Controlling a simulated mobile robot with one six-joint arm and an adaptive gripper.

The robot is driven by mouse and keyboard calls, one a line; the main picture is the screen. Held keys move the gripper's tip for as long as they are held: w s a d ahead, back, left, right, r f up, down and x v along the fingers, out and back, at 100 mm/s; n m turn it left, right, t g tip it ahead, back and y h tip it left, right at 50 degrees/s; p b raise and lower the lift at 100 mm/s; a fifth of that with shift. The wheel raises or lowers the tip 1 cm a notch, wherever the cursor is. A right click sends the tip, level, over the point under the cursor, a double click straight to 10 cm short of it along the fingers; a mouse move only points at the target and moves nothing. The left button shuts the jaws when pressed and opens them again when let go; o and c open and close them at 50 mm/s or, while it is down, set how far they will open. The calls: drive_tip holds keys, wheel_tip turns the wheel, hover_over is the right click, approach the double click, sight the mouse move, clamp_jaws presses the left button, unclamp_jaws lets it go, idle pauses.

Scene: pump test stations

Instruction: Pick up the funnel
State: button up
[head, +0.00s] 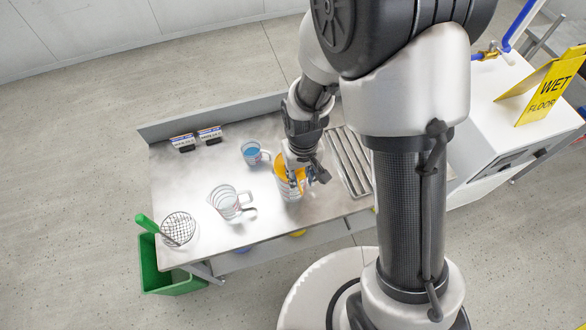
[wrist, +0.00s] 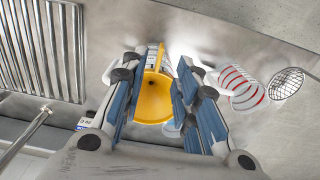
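The funnel (head: 281,164) is yellow-orange and sits mouth-up in the top of a clear measuring jug (head: 290,193) on the steel bench. In the wrist view, the funnel's open mouth (wrist: 153,98) faces the camera, with part of the marked jug (wrist: 153,56) behind it. My gripper (head: 300,180) is right at the funnel. In the wrist view, the gripper's (wrist: 157,95) blue-padded fingers are spread on either side of the funnel. The left finger overlaps the funnel's edge in the picture; I cannot tell whether it touches. My gripper hides part of the funnel in the head view.
A clear jug (head: 228,202) and a smaller jug with blue liquid (head: 252,153) stand left of the gripper. A wire basket (head: 179,228) with a green handle is at the bench's left end. A ribbed drain (head: 349,160) lies to the right. Bare steel (head: 180,190) shows at left.

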sight(301, 191)
wheel_tip(301, 191, down, 9)
drive_tip(key=shift+s+f+b, duration=0.1)
drive_tip(key=shift+f+b, duration=0.1)
drive_tip(key=shift+b, duration=0.9)
clamp_jaws()
